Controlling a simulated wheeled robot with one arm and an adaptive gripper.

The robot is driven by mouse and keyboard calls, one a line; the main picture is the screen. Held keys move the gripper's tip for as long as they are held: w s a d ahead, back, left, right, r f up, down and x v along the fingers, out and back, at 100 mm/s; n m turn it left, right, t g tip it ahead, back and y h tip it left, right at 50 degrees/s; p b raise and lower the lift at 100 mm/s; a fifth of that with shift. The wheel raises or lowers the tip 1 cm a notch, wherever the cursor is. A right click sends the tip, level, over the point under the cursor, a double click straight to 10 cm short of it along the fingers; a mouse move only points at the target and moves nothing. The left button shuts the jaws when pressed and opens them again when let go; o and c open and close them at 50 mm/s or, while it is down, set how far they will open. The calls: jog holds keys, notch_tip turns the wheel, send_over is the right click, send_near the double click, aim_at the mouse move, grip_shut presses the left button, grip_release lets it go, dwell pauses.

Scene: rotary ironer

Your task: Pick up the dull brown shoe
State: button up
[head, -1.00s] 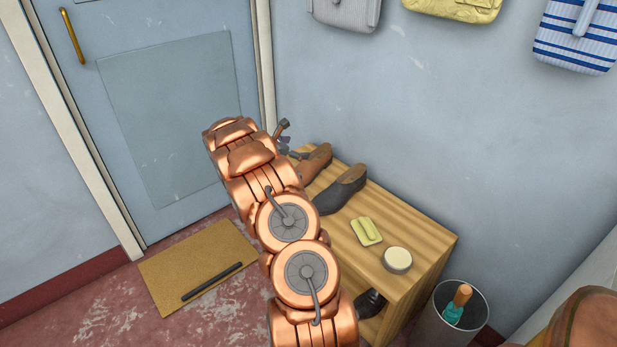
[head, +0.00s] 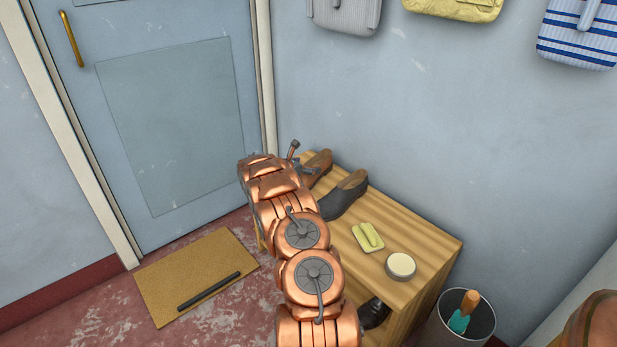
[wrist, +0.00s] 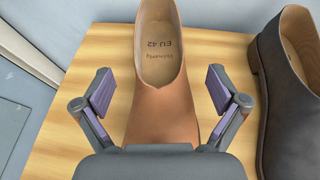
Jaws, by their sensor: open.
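The dull brown shoe (head: 316,164) stands upright at the far end of the wooden bench, partly hidden by my arm in the head view. In the wrist view the brown shoe (wrist: 164,100) lies between my fingers, its opening with "EU 42" on the insole facing away from the gripper. My gripper (wrist: 163,92) is open, one finger on each side of the shoe, with a gap on both sides. A dark grey shoe (head: 344,195) stands beside it, to the right in the wrist view (wrist: 288,95).
The bench top (head: 425,243) also holds a yellow-green brush or sponge (head: 367,237) and a round tin (head: 400,266). A bin (head: 470,325) stands at the right. Bags hang on the wall behind. A mat (head: 195,275) with a dark bar lies on the floor left.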

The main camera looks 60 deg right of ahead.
aim_at(312, 164)
jog(key=x, duration=0.3)
jog(key=shift+a, duration=0.1)
jog(key=shift+d, duration=0.3)
jog(key=c, duration=1.5)
jog(key=shift+c, duration=0.4)
jog(key=shift+r, duration=0.1)
